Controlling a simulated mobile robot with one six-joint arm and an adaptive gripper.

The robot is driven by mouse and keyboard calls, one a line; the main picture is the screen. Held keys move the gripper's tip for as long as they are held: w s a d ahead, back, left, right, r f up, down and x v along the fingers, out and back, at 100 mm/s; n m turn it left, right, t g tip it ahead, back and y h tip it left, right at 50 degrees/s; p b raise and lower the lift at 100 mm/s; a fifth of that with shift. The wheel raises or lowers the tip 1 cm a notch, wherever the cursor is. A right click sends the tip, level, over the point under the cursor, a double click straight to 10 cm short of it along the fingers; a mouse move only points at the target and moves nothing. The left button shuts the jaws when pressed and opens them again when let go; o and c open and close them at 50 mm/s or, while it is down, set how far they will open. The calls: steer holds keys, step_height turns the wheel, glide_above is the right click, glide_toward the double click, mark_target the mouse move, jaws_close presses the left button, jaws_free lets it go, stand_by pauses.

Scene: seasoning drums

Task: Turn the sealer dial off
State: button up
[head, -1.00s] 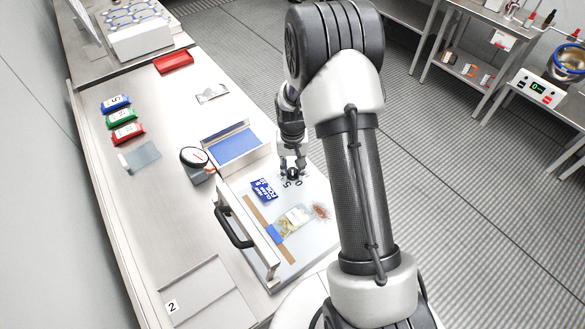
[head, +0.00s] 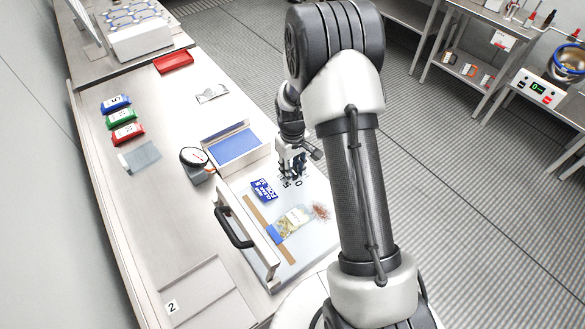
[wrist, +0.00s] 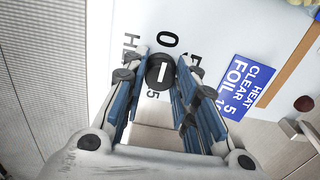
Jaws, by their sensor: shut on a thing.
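The sealer (head: 317,240) is a white-topped unit with a black handle (head: 232,228) at the front of the bench in the head view. Its dial (wrist: 160,72) is a round black knob with a white line, seen in the wrist view. The line runs roughly up and down in that picture, with the printed 0 (wrist: 170,39) just above the knob. My gripper (wrist: 161,66) is shut on the dial, one finger on each side. In the head view my gripper (head: 291,175) hides the dial. A blue label (wrist: 244,86) reading HEAT CLEAR FOIL lies beside it.
A clear bag (head: 293,222) with contents lies on the sealer, with reddish bits (head: 321,212) near it. Coloured packets (head: 127,133) lie further left.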

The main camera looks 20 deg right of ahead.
stand_by(0.4)
steer(key=o, duration=1.1)
steer(key=shift+r, duration=0.1)
step_height(320, 180, up, 12)
steer(key=shift+f, duration=0.1)
